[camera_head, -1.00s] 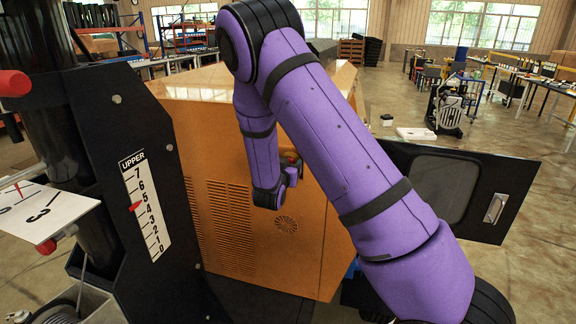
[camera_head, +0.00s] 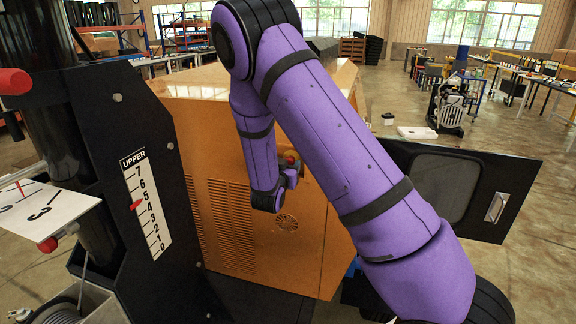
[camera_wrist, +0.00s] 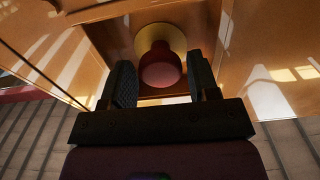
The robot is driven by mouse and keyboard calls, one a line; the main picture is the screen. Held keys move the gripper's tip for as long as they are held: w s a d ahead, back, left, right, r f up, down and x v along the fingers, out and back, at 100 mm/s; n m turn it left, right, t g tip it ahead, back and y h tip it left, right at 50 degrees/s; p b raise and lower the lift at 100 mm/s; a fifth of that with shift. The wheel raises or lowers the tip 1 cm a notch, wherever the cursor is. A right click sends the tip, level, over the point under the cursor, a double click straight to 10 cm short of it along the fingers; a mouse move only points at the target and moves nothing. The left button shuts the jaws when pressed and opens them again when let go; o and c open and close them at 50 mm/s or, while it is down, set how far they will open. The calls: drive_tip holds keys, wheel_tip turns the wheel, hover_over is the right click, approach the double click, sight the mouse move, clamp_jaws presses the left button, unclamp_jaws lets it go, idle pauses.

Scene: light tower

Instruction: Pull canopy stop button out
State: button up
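The canopy stop button (camera_wrist: 160,66) is a red mushroom head on a yellow round base (camera_wrist: 178,38), set on the orange canopy, at the top middle of the wrist view. My gripper (camera_wrist: 160,85) is open, with one dark finger on each side of the button's near end. I see gaps between the fingers and the red head, and no contact. In the head view a little of the red and yellow button (camera_head: 291,156) shows beside my wrist, and the fingers are mostly hidden by my arm.
The orange canopy (camera_head: 230,230) fills the middle of the head view. A dark open door (camera_head: 478,205) stands to its right. A black mast with an UPPER scale (camera_head: 147,205) and a white numbered plate (camera_head: 45,210) are on the left.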

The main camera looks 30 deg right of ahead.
drive_tip(key=shift+o, duration=0.9)
drive_tip(key=v, duration=1.1)
drive_tip(key=shift+w, duration=0.1)
